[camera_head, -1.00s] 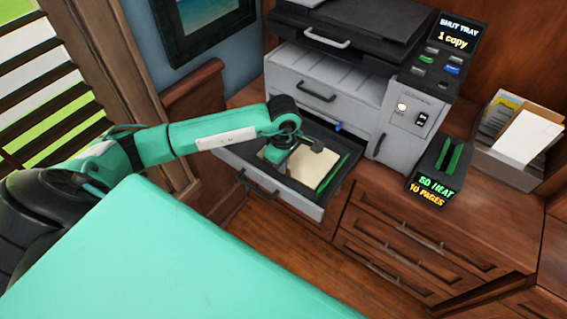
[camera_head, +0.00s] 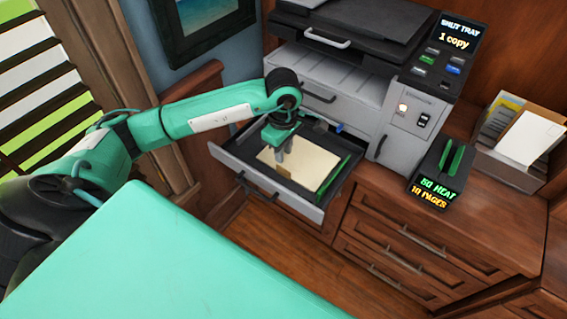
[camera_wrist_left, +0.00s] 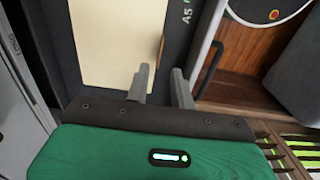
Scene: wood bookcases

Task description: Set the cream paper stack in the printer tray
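The cream paper stack (camera_head: 315,165) lies flat in the printer tray (camera_head: 313,211), which is pulled out from the printer. The stack also shows in the left wrist view (camera_wrist_left: 112,40), inside the dark tray floor. My left gripper (camera_head: 281,157) points down at the left part of the stack. In the wrist view its two fingers (camera_wrist_left: 160,72) stand apart with nothing between them, so it is open. I cannot tell whether the fingertips touch the paper or tray. My right gripper is not in view.
The grey printer (camera_head: 330,85) stands behind the tray; its screen (camera_head: 457,35) reads "SHUT TRAY 1 copy". A small dark stand (camera_head: 436,175) reading "10 PAGES" and a paper box (camera_head: 515,150) are to the right. Wooden drawers (camera_head: 410,240) are below.

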